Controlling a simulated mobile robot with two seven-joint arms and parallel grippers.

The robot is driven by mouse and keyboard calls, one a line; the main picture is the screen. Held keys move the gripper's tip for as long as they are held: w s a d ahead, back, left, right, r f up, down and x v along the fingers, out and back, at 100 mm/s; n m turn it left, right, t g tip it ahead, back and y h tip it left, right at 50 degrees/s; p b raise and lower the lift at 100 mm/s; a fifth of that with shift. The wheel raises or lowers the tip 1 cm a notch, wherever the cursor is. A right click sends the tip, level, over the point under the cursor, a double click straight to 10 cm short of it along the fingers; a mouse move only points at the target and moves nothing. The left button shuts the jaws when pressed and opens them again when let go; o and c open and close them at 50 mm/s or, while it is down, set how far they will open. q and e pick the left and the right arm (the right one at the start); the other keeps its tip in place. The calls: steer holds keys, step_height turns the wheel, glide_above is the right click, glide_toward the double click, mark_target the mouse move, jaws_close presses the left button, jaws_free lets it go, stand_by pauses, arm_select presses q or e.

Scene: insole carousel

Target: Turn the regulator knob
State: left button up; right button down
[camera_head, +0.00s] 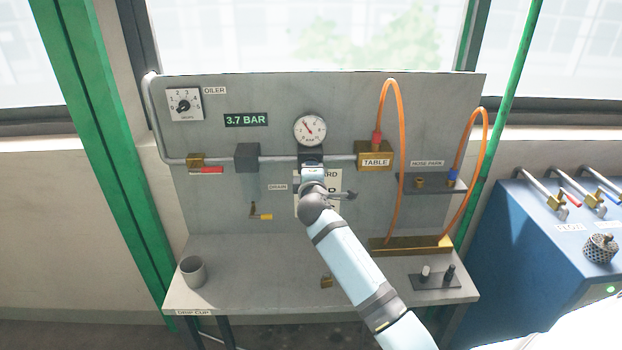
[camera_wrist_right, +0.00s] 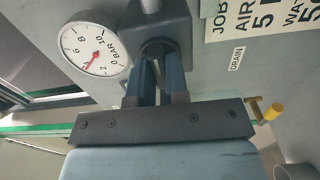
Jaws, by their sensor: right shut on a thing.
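The regulator (camera_head: 310,153) is a dark block in the grey pipe on the upright panel, just below a round white pressure gauge (camera_head: 310,130). My right gripper (camera_head: 311,168) reaches up to it from below, and my arm hides much of it. In the right wrist view, the two fingers (camera_wrist_right: 159,72) are shut on the dark regulator knob (camera_wrist_right: 158,46) under the regulator body (camera_wrist_right: 160,22). The gauge with its red needle shows beside it (camera_wrist_right: 90,48). A green display (camera_head: 246,120) reads 3.7 BAR. My left gripper is not in view.
A job card (camera_head: 332,181) is partly behind my arm. A brass drain valve (camera_head: 260,212) sits to the left. An oiler dial (camera_head: 184,104), a red-handled valve (camera_head: 205,170) and orange hoses (camera_head: 402,150) are around. A grey cup (camera_head: 193,272) stands on the shelf.

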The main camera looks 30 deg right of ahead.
steer(key=m+b, duration=0.2)
steer(key=m, duration=0.3)
steer(key=shift+f+b, duration=0.1)
steer(key=shift+b, duration=0.3)
steer(key=shift+m, duration=0.4)
steer(key=c, duration=1.1)
jaws_free()
steer(key=shift+s, duration=0.1)
